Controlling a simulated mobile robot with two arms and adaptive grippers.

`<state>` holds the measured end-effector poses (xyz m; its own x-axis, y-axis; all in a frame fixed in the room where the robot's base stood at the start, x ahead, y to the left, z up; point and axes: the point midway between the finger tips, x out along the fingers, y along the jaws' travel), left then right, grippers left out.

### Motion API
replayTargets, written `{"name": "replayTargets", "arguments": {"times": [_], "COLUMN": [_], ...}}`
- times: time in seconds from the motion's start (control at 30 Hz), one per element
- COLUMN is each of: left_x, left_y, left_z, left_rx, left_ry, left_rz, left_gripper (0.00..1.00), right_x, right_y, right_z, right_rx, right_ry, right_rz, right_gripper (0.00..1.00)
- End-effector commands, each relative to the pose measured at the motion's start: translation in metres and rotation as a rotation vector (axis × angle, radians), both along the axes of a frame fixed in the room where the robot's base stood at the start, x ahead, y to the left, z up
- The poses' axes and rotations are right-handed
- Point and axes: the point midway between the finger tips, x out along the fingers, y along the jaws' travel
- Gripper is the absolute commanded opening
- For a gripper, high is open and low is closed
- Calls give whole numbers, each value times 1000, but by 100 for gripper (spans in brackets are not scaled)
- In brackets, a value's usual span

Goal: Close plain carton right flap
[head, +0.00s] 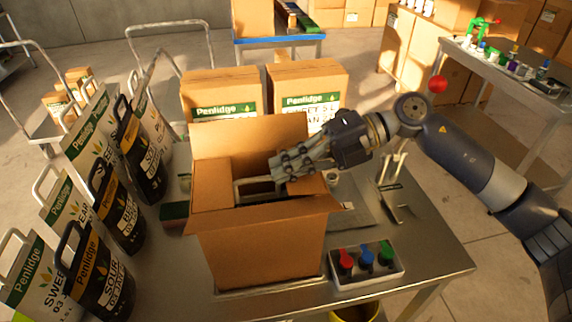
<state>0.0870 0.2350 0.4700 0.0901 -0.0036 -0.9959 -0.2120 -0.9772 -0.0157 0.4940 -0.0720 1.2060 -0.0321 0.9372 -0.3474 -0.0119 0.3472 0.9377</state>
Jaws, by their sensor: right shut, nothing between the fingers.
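The plain brown carton (262,250) stands open in the middle of the metal table. Its back flap (250,140) stands upright. A pale handle-like object (255,187) shows inside the opening. My right gripper (282,167) reaches in from the right over the carton's right rear part, shut and empty. It hides part of the opening and the right rim, and I cannot tell whether it touches the carton. My left gripper is not in view.
Two Penlidge cartons (222,92) stand behind. Several white and black jugs (110,205) crowd the table's left side. A white tray (367,267) with red, blue and green items lies at the front right. A metal bracket-like item (397,203) lies to the right.

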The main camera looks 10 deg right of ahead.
Motion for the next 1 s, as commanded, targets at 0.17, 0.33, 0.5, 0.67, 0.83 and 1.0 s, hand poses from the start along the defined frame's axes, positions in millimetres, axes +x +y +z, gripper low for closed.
{"name": "replayTargets", "arguments": {"times": [0.17,0.33,0.5,0.67,0.83,1.0], "left_x": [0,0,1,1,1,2], "left_y": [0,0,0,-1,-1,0], "left_z": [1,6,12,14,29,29], "left_rx": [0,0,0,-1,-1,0], "left_ry": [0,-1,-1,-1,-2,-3], "left_rz": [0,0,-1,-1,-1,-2], "left_gripper": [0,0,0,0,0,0], "right_x": [0,0,0,0,2,5], "right_y": [0,0,0,-1,-7,-16], "right_z": [1,8,16,19,40,67], "right_rx": [0,0,0,0,1,1], "right_ry": [0,0,0,0,-1,-8], "right_rz": [0,0,0,0,-2,-2], "right_gripper": [0,0,0,0,0,0]}}
